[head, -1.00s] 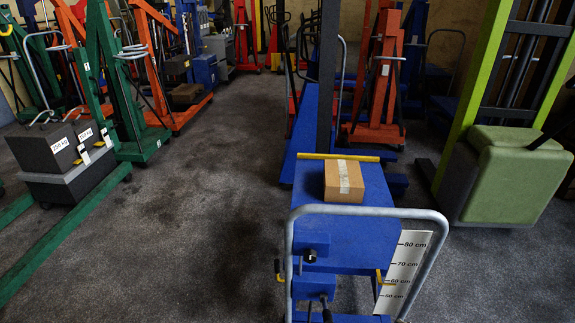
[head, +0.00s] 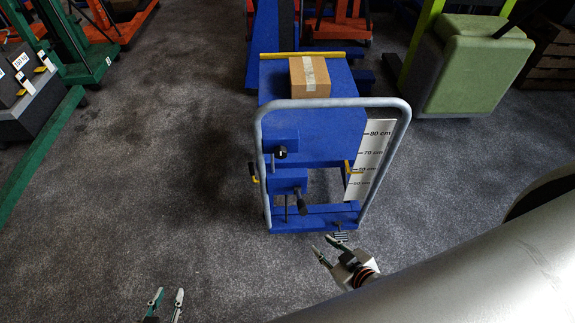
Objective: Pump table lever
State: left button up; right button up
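The blue lift table (head: 315,128) stands in the middle of the head view, with a grey tubular push handle (head: 258,160) around its near end. A dark lever with a black grip (head: 302,207) sticks out low on the near side, and a black knob (head: 281,152) sits higher up. A cardboard box (head: 309,76) rests on the table top. My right gripper (head: 324,247) is open, just in front of the table's base and below the lever, apart from the lever grip. My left gripper (head: 168,292) is open and empty at the bottom edge, well left of the table.
A white height scale (head: 372,150) with a yellow pointer stands at the table's right. A green padded lift (head: 465,65) is at the upper right, and weights (head: 32,90) are at the left. The floor left of the table is clear.

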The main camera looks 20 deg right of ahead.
aim_at(300, 201)
jog(key=j, duration=1.3)
jog(key=i+j, duration=0.15)
jog(key=j, duration=1.15)
jog(key=j+z, duration=0.7)
jog(key=z, duration=1.35)
jog(key=i+j+z, duration=0.15)
jog(key=z, duration=0.3)
jog(key=i+j+z, duration=0.15)
jog(key=j+z, duration=0.25)
jog(key=i+j+z, duration=0.1)
jog(key=z, duration=0.35)
